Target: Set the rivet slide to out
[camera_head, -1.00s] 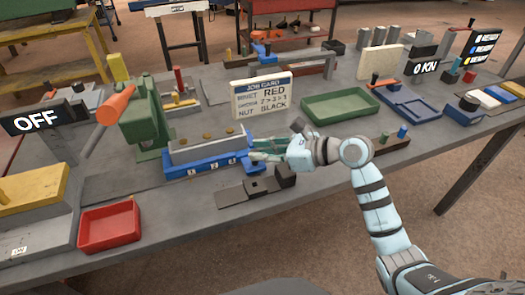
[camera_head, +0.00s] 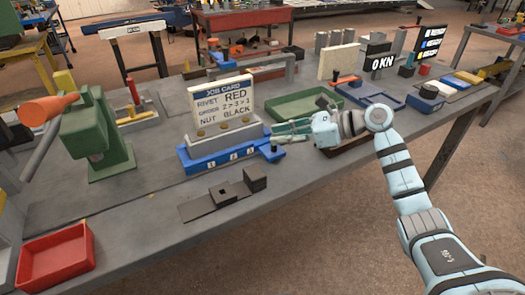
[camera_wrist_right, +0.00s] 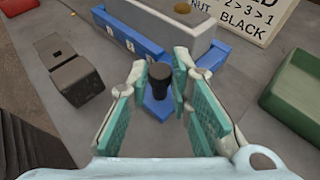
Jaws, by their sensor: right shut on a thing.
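The rivet slide is a blue carriage (camera_head: 222,160) numbered 1, 2, 3 on its front, with a grey block (camera_head: 228,135) on top. It lies right of the green rivet press (camera_head: 95,135), with a clear gap between them. A blue tab with a black upright knob (camera_wrist_right: 160,75) sticks out at the carriage's right end. My right gripper (camera_head: 277,136) reaches in from the right, shut on this knob; the wrist view shows its teal pads (camera_wrist_right: 163,85) on both sides of it. My left gripper is not in view.
A dark strip with a raised block (camera_head: 222,195) lies in front of the carriage. The job card (camera_head: 222,103) stands behind it. A green tray (camera_head: 303,105) lies behind my right gripper, and a red bin (camera_head: 56,257) at the front left. Grey bench top is free left of the strip.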

